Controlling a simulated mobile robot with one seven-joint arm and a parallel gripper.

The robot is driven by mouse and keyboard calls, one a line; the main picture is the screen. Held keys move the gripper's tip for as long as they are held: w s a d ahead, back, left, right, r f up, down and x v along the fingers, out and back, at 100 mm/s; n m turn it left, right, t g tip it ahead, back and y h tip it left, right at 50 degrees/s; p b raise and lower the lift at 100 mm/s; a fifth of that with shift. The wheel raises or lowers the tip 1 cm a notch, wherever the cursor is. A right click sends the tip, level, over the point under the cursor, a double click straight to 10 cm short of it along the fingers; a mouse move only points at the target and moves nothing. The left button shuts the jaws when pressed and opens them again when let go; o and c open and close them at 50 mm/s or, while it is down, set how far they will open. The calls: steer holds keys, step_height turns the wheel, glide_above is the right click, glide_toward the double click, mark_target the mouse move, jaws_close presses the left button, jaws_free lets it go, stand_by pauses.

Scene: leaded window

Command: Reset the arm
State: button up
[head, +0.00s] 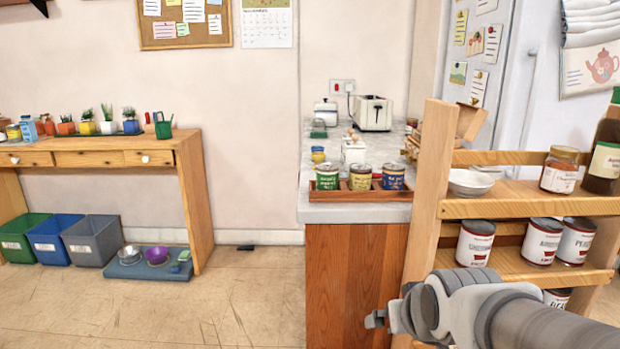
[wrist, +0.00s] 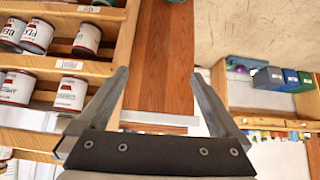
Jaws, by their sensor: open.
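My gripper (head: 376,319) is at the lower right of the head view, in front of the wooden counter's end panel and beside the open shelf. In the wrist view my gripper (wrist: 160,95) shows two grey fingers spread wide, with nothing held between them. Behind the gap lies the brown wooden end panel (wrist: 160,60) of the counter. My arm (head: 540,325) reaches in from the lower right corner of the head view.
A wooden shelf (head: 520,208) with several cans and jars stands close right of my gripper. The counter (head: 390,212) carries a tray of cans and a toaster (head: 373,113). A wooden desk (head: 190,180) is at left. The floor (head: 250,300) between is clear.

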steer(key=s+r+g+p, duration=0.25)
steer(key=s+r, duration=0.25)
steer(key=s, duration=0.7)
step_height(320, 180, up, 24)
steer(key=p, duration=2.4)
steer(key=shift+w, duration=0.15)
steer(key=shift+r, duration=0.1)
